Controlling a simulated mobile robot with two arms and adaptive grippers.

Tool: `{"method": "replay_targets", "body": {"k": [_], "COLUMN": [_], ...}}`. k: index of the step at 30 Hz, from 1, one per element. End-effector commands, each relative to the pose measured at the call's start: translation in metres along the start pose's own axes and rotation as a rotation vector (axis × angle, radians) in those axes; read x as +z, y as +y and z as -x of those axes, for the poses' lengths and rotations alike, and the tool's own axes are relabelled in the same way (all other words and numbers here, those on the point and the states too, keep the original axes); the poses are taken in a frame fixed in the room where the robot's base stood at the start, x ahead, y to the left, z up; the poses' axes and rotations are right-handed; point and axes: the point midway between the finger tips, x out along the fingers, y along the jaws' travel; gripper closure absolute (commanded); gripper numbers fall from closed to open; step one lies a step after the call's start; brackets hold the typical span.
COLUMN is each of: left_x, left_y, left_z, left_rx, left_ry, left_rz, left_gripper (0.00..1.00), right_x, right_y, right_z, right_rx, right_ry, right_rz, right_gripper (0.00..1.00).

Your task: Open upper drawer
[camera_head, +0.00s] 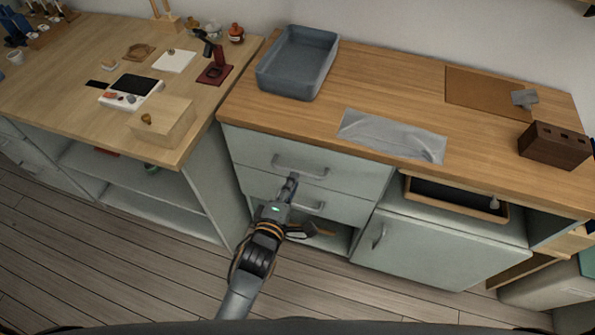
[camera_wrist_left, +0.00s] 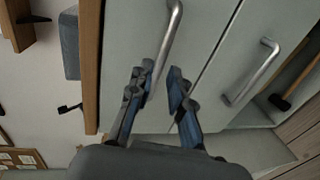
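The upper drawer (camera_head: 345,172) is a pale grey-green front under the wooden countertop and looks closed. Its metal bar handle (camera_head: 300,170) also shows in the left wrist view (camera_wrist_left: 172,35). My right gripper is not in view.
On the countertop (camera_head: 400,85) are a grey bin (camera_head: 298,62), a clear sheet (camera_head: 390,135) and a dark wooden block (camera_head: 553,146). A cabinet door (camera_head: 430,250) is to the right. A cluttered desk (camera_head: 60,75) stands to the left. The floor in front is clear.

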Motion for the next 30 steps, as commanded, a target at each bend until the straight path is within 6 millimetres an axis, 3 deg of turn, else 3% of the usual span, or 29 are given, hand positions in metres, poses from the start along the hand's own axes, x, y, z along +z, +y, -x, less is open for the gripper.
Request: {"method": "replay_targets", "body": {"k": [3, 10, 20, 24, 30], "left_x": [0.0, 0.0, 0.0, 0.0, 0.0], "left_y": [0.001, 0.0, 0.0, 0.0, -0.001], "left_z": [-0.023, -0.047, -0.05, -0.05, -0.05], "left_rx": [0.002, 0.0, 0.0, 0.0, -0.001], "left_ry": [0.0, 0.0, 0.0, 0.0, 0.0], "left_rz": [0.0, 0.001, 0.0, 0.0, 0.0], "left_gripper": [0.81, 0.81, 0.81, 1.0, 1.0], "right_x": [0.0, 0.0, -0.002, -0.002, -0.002], "right_y": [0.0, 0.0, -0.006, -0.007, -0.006], "right_z": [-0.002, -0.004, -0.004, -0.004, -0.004], "right_rx": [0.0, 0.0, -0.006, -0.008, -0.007], "right_ry": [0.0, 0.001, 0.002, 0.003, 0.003], "right_rz": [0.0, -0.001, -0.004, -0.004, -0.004], "right_gripper": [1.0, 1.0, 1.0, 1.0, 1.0]}}
